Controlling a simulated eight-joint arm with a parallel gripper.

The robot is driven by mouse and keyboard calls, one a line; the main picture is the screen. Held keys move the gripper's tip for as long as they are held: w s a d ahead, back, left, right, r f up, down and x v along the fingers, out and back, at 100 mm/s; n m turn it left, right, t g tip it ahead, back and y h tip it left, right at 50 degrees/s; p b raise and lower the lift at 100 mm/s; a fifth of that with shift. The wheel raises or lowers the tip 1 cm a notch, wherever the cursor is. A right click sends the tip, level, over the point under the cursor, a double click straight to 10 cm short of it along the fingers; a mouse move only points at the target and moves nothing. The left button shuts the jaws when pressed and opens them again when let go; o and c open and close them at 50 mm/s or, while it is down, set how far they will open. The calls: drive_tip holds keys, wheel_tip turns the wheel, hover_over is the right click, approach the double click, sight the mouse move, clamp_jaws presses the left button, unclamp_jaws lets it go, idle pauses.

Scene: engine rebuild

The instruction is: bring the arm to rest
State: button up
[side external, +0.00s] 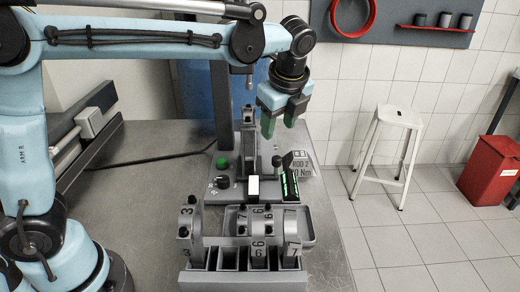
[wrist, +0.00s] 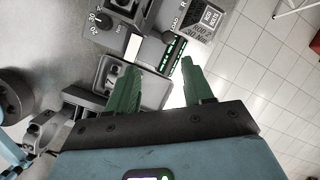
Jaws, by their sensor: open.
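My gripper (side external: 281,116) hangs in the air above the back part of the bench, at the end of my blue arm. Its two green fingers point down and stand apart, with nothing between them. In the wrist view my gripper (wrist: 160,88) also shows open and empty, its fingertips over the edge of the bench area. It touches nothing that I can see.
The grey bench (side external: 150,215) carries a numbered metal assembly (side external: 246,238) in front and a machine with a green button (side external: 222,163) and lit display behind. A white stool (side external: 390,140) and a red bin (side external: 490,170) stand on the floor to the right.

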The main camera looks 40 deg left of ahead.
drive_tip(key=s+a+f+n+t+h, duration=0.1)
drive_tip(key=s+a+f+n+t, duration=0.1)
drive_tip(key=s+n, duration=0.5)
drive_tip(key=s+a+f+n+t+h, duration=0.2)
drive_tip(key=s+n, duration=0.5)
drive_tip(key=n, duration=0.6)
drive_tip(key=shift+s+a+f+t, duration=0.35)
drive_tip(key=shift+a+f+t, duration=0.25)
drive_tip(key=shift+a, duration=0.8)
